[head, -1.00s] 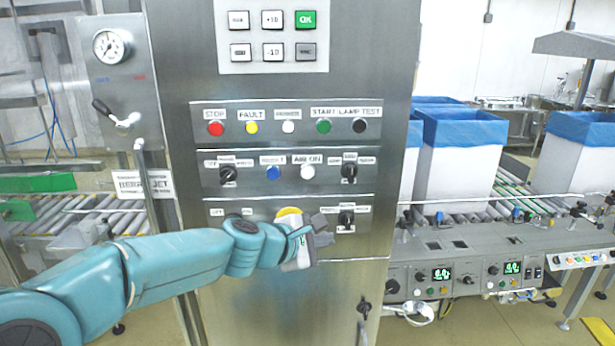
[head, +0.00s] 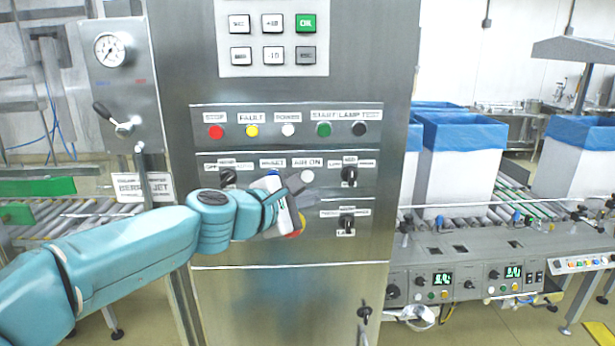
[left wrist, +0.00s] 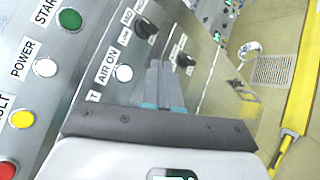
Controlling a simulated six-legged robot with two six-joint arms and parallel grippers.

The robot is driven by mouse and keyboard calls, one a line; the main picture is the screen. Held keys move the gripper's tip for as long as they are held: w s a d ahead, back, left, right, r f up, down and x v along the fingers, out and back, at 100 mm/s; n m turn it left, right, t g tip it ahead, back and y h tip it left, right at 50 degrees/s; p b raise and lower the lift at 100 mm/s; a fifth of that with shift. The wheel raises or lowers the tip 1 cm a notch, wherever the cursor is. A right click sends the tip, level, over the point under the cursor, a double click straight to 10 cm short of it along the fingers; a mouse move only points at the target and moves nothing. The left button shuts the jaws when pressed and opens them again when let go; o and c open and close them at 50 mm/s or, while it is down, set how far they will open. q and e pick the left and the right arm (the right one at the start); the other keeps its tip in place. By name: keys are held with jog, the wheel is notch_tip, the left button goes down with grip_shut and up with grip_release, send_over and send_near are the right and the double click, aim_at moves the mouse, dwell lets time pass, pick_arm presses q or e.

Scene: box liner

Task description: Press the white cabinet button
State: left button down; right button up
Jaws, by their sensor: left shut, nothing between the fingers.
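The steel cabinet (head: 290,300) faces me with three rows of controls. A white button (head: 307,176) labelled AIR ON sits in the middle row and shows in the left wrist view (left wrist: 124,73). Another white button (head: 288,130), labelled POWER, is in the row above and also shows in the left wrist view (left wrist: 47,92). My left gripper (head: 303,183) is shut and empty, its tips just beside and partly below the AIR ON button. In the left wrist view, the shut fingers (left wrist: 160,70) lie to the right of it. I cannot tell whether they touch the panel.
Red (head: 216,132), yellow (head: 252,131), green (head: 323,129) and black (head: 359,128) buttons flank POWER. A black selector knob (head: 348,175) is right of AIR ON. My gripper partly covers the lower row. A conveyor with blue-lined boxes (head: 466,145) stands at right.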

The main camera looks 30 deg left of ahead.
aim_at(307, 176)
pick_arm(q)
jog(key=w+a+p, duration=0.1)
jog(key=w+a, duration=0.2)
jog(key=w, duration=0.3)
jog(key=shift+a+p, duration=0.35)
jog(key=shift+p, duration=0.05)
jog(key=shift+w, duration=0.1)
jog(key=shift+w, duration=0.1)
dwell(1.5)
jog(key=shift+w+a+f, duration=0.1)
jog(key=shift+w+a, duration=0.1)
jog(key=shift+w, duration=0.1)
